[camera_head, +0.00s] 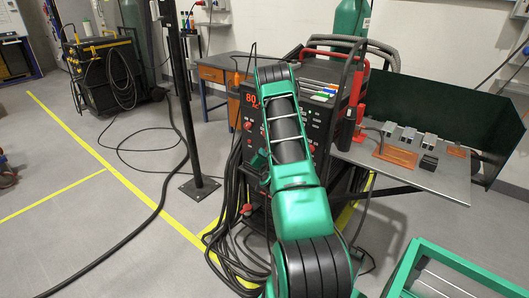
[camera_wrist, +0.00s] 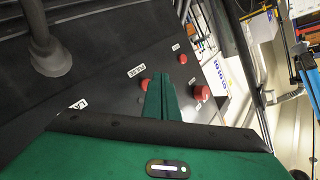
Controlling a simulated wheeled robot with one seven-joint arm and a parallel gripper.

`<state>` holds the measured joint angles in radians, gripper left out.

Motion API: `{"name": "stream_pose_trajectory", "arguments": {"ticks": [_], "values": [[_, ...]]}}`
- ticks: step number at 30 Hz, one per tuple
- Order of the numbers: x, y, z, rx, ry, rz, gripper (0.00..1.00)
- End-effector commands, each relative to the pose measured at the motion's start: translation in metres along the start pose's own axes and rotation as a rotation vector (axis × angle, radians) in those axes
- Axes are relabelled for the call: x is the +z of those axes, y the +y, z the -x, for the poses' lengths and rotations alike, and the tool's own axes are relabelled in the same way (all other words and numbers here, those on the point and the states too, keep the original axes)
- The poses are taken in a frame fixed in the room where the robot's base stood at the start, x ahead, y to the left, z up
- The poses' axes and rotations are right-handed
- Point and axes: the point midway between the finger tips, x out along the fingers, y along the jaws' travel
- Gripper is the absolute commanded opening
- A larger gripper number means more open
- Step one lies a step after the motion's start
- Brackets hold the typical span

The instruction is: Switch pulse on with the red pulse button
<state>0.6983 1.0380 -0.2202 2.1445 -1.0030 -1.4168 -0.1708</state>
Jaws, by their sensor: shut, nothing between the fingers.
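The dark control panel (camera_wrist: 110,75) of the welding machine fills much of the wrist view. A red button (camera_wrist: 145,85) sits on it beside a small white label (camera_wrist: 136,71) that seems to read PULSE, seen turned. My gripper (camera_wrist: 161,80) is shut and empty, its green fingers together just right of that button and partly overlapping its edge. I cannot tell whether they touch. Other red knobs (camera_wrist: 202,92) show to the right. In the head view the machine (camera_head: 318,120) stands behind my green arm, which hides part of the panel and my gripper.
A grey-topped welding bench (camera_head: 450,182) with a dark green screen (camera_head: 430,100) stands at the right. A black post (camera_head: 180,90) stands left of the machine, with cables (camera_head: 235,230) on the floor. A thick grey fitting (camera_wrist: 50,55) projects near the panel.

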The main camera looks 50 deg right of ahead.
Motion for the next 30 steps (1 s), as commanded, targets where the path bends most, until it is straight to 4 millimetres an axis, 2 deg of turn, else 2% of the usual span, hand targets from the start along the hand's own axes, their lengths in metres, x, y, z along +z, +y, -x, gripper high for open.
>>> {"name": "stream_pose_trajectory", "arguments": {"ticks": [30], "values": [[-0.0042,0.0079,-0.0016,0.000,0.000,0.000,0.00]]}}
